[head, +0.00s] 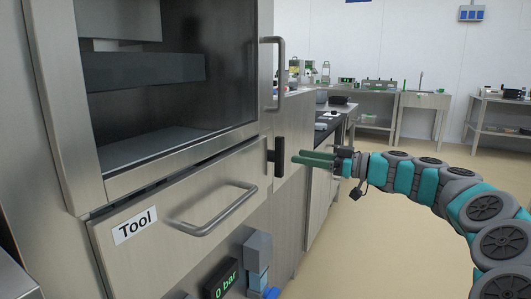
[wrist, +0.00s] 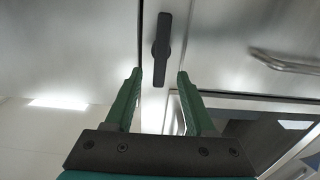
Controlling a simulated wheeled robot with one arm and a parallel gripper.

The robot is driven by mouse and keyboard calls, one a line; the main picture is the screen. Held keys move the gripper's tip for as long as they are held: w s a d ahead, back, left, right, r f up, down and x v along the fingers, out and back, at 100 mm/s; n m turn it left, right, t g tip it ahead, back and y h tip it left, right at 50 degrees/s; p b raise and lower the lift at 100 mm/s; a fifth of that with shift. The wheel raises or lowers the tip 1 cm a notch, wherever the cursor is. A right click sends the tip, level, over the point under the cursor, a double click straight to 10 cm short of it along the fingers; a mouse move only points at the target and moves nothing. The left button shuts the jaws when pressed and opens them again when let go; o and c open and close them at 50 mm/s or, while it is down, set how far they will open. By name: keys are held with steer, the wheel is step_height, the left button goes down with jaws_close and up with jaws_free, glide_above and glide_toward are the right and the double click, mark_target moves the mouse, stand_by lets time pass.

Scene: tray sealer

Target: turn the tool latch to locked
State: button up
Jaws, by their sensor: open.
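The tool latch is a short black bar handle (head: 279,157) at the right end of the drawer marked "Tool" (head: 160,215). It stands upright in the head view, and nearly upright in the wrist view (wrist: 162,48). My gripper (head: 297,157) has green fingers and is just right of the latch in the head view, pointing at it, with a small gap. In the wrist view my gripper (wrist: 159,74) is open, its fingertips spread to either side of the latch's near end. Nothing is between the fingers. Whether they touch the latch cannot be told.
A drawer pull handle (head: 215,212) sticks out left of the latch. Above are a glass door (head: 165,75) and its vertical handle (head: 281,70). A "0 bar" display (head: 222,283) and a valve unit (head: 257,255) sit below. The floor at right is open.

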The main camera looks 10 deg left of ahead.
mark_target(283, 154)
steer(key=x, duration=0.7)
steer(key=shift+a+p, duration=0.3)
steer(key=shift+p, duration=0.05)
steer(key=shift+f, duration=0.1)
jaws_close()
